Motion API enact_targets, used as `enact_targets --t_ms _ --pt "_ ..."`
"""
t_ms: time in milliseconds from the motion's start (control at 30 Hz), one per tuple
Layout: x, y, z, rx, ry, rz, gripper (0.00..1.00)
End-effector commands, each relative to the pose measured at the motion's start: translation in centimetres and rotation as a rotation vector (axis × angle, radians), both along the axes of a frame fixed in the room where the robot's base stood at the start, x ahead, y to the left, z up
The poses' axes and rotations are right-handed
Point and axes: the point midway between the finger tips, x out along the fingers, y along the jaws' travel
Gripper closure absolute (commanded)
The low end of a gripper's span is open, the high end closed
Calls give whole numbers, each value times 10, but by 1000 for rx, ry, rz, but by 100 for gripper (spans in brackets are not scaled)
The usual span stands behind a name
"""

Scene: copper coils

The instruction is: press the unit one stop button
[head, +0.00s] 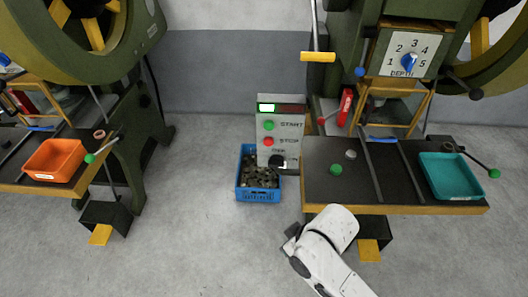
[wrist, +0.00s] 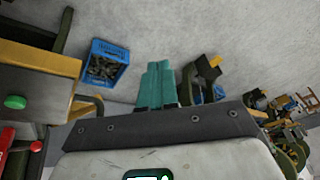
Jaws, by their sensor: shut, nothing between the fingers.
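The red stop button (head: 268,142), labelled STOP, is on the front of a grey control box (head: 290,128) in the head view. A green START button (head: 269,125) is just above it, and a green lamp is lit at the box's top. I see no unit number on the box. My gripper shows in the wrist view as two teal fingers (wrist: 157,82) shut together and empty. In the head view my white arm reaches up from the bottom, right of and below the box; the fingertips cannot be made out there. The stop button is not seen in the wrist view.
A blue crate (head: 258,194) of metal parts stands on the floor below the box. The right press's table (head: 400,195) holds a teal tray (head: 452,198). The left press's table holds an orange tray (head: 55,160).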

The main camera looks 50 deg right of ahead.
Motion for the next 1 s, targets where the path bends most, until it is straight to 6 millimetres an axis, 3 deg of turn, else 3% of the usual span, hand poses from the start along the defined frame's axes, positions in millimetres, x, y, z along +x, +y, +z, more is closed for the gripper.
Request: enact_targets --t_ms 367,600,800,1000 --pt "78 -17 0 125 -369 -124 100" --pt "133 -55 24 239 -731 -296 100" --pt "152 -89 45 295 -952 -424 100" --pt "156 -106 56 315 -1048 -485 100"
